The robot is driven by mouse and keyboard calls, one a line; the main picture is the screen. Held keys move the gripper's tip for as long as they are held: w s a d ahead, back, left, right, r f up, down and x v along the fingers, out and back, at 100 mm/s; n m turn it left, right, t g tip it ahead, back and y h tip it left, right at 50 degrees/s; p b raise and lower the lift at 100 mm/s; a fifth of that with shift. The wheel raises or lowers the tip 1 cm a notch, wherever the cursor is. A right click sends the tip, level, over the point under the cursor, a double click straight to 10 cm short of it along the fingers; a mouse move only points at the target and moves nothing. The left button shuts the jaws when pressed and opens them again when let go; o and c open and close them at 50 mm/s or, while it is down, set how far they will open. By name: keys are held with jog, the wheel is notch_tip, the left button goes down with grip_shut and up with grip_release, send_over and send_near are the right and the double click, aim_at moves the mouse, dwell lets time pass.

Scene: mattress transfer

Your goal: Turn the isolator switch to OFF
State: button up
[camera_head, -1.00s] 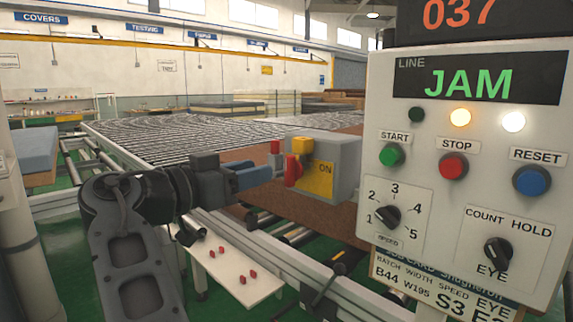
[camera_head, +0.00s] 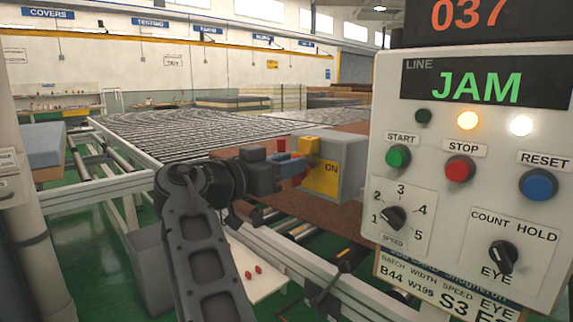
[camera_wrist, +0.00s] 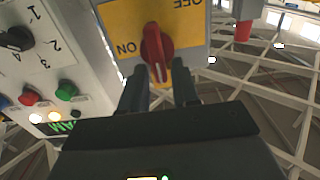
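The isolator switch is a grey box (camera_head: 346,165) with a yellow plate (camera_head: 320,176) marked ON, beside the control panel. Its red handle (camera_wrist: 155,48) shows in the wrist view, pointing along the fingers, with ON at its left and OFF at its upper right on the plate. My gripper (camera_wrist: 160,88) is open, with one dark finger on each side of the handle's near end; I cannot tell whether they touch it. In the head view my gripper (camera_head: 289,172) is at the front of the box and hides most of the handle.
The control panel (camera_head: 455,205) stands close on the right, with a JAM display, buttons and knobs. A white board with small red pieces (camera_head: 258,275) is below my arm.

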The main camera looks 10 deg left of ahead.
grip_shut()
jog(key=shift+n, duration=0.4)
jog(key=shift+w+a+f+n+p, duration=0.25)
jog(key=shift+n+p, duration=0.85)
jog(key=shift+n, duration=1.75)
jog(key=shift+w+a+f+n+p, duration=0.25)
jog(key=shift+n+p, duration=0.9)
jog(key=shift+n, duration=1.75)
jog(key=shift+w+a+f+n+p, duration=0.1)
jog(key=shift+a+f+n+p, duration=0.25)
jog(key=shift+n+p, duration=1.65)
jog(key=shift+f+n+b, duration=0.1)
jog(key=shift+n+b, duration=0.75)
jog(key=shift+n, duration=0.1)
jog(key=shift+o, duration=1.2)
grip_release()
